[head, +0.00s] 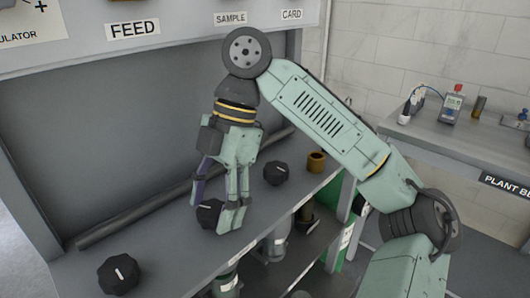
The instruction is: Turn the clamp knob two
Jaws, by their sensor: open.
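Three black faceted knobs with white pointer lines stand in a row along the grey panel's shelf. The middle knob (208,214) is directly below my gripper (213,208). My gripper points down with its fingers apart, on either side of this knob. The fingers partly hide it, and I cannot tell if they touch it. The front-left knob (119,274) and the right knob (276,173) stand clear of my gripper. No label beside the knobs shows which one is number two.
A dark bar (130,221) runs along the shelf behind the knobs. A brass fitting (316,162) stands past the right knob. Metal fittings sit on the lower shelf (290,272). A side bench (440,135) holds a handheld meter (452,106) at the right.

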